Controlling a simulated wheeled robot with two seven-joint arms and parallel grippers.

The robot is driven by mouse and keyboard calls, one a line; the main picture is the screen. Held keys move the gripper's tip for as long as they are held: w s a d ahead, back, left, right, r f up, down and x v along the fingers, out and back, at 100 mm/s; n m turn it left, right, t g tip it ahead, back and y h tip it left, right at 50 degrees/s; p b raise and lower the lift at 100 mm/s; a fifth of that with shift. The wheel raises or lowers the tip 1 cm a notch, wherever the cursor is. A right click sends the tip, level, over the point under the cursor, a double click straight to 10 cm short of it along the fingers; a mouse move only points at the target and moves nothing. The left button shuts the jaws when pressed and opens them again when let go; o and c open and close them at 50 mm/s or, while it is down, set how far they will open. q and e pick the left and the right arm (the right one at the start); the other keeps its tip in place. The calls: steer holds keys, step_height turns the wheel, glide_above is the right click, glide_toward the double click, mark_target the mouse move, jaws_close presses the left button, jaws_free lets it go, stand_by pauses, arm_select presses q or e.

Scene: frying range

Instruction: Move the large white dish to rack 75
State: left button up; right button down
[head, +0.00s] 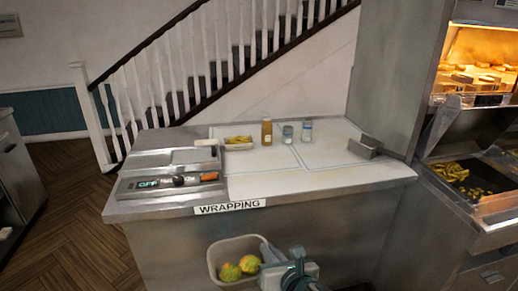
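The large white dish (213,262) is at the bottom centre of the head view, in front of the wrapping counter. It is a deep, off-white, rounded rectangular dish with a few yellow-green fruits (231,271) in it. My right gripper (268,256) is at the dish's right wall and appears shut on it, holding it up off any surface that I can see. The fingertips are partly hidden at the rim. My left gripper is not in view. I cannot make out a rack marked 75.
The wrapping counter (290,185) holds a sealing machine (170,182), a tray of fries (238,144), a sauce bottle (266,131), two small shakers (307,129) and a metal box (364,147). A fryer station (470,185) stands right. Wooden floor (75,225) is clear at left.

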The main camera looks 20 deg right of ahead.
steer(key=w+d+p, duration=0.2)
steer(key=d+p, duration=0.1)
steer(key=d, duration=0.7)
steer(key=w+d+r+p, duration=0.1)
steer(key=w+d+p, duration=0.1)
steer(key=d, duration=0.9)
steer(key=w+d+r+m+h+p, duration=0.1)
steer(key=d+p, duration=0.3)
steer(key=d, duration=0.7)
steer(key=shift+w, duration=0.75)
steer(key=shift+r, duration=0.1)
